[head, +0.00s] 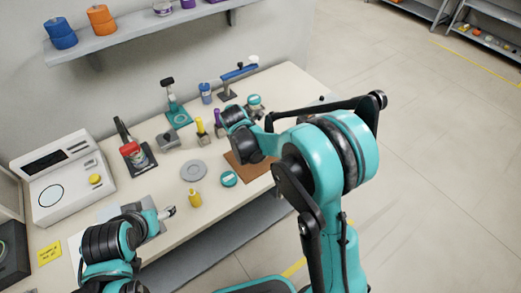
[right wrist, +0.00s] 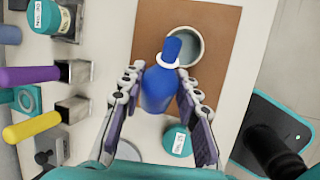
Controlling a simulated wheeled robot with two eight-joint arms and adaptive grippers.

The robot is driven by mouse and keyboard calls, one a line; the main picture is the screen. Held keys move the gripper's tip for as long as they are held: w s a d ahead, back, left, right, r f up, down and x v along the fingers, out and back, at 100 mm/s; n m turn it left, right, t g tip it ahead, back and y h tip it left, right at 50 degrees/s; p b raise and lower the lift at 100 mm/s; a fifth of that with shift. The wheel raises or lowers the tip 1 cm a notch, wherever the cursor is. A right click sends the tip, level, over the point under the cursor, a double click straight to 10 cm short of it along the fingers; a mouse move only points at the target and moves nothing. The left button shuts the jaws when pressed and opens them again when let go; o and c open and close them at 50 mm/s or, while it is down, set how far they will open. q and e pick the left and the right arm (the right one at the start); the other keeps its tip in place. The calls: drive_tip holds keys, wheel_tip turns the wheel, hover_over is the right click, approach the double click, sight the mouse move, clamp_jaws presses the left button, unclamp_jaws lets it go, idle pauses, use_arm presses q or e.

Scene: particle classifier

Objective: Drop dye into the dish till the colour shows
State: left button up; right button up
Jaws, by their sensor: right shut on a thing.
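In the right wrist view, my right gripper (right wrist: 160,76) is shut on a blue dropper bottle (right wrist: 157,93) with a white collar and blue tip. The tip overlaps the round dish (right wrist: 202,48) in this view; its height above the dish cannot be told. The dish has a pale rim and a grey-green inside, with no blue seen in the part that shows. It sits on a brown mat (right wrist: 222,85), which also shows in the head view (head: 262,176). There my arm hides the dish and the held bottle. My left gripper (head: 169,212) is over the table's near left; its jaws are too small to read.
A teal-lidded jar (head: 229,179), a grey disc (head: 193,171) and a yellow bottle (head: 194,198) stand left of the mat. Purple (right wrist: 30,77) and yellow (right wrist: 30,128) handled tools stand close by. A white instrument (head: 65,178) is at the left. A shelf (head: 130,38) runs above the table.

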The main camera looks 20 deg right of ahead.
drive_tip(key=shift+a+r+y+p, duration=0.15)
drive_tip(key=shift+y+p, duration=0.35)
drive_tip(key=shift+y, duration=0.5)
idle(2.2)
drive_tip(key=shift+a+f+m+y, duration=0.1)
drive_tip(key=shift+f+m+y, duration=0.3)
drive_tip(key=shift+y, duration=0.5)
idle(1.6)
drive_tip(key=shift+f+y+b, duration=0.7)
drive_tip(key=shift+f+b, duration=0.4)
drive_tip(key=shift+b, duration=0.2)
idle(1.0)
